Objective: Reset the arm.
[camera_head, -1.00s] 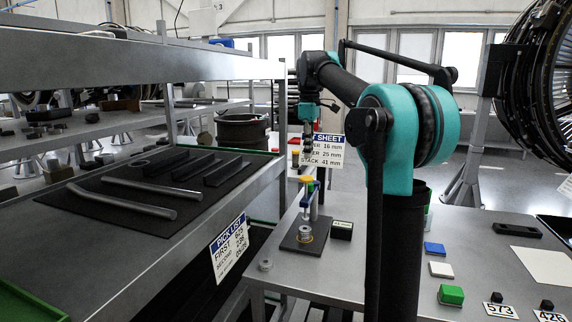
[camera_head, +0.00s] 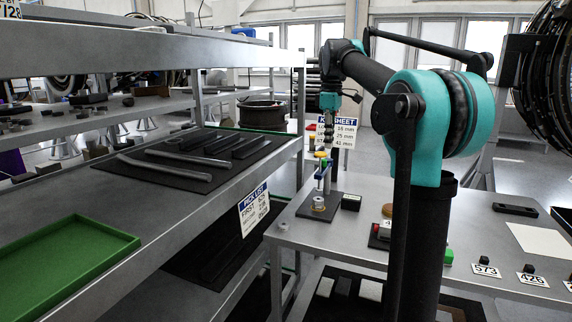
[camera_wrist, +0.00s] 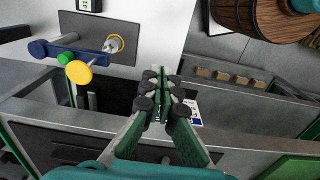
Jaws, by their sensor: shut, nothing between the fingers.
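My arm reaches out over the workbench in the head view, with its teal wrist bent down. My gripper (camera_head: 328,130) hangs at the end of it and looks small there. In the wrist view my gripper (camera_wrist: 164,98) has its dark fingertips together, with nothing held between them. The fingers point away from the camera, over the gap beside the bench edge. A small fixture with blue, green and yellow knobs (camera_wrist: 78,73) stands to the left of the fingers, apart from them. In the head view the fixture (camera_head: 321,175) stands on a dark plate below my gripper.
A metal shelf with dark bars on a black mat (camera_head: 172,180) and a green tray (camera_head: 75,262) fills the left. The workbench (camera_head: 400,215) holds small blocks and number cards. In the wrist view a wooden barrel (camera_wrist: 255,18) stands at upper right.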

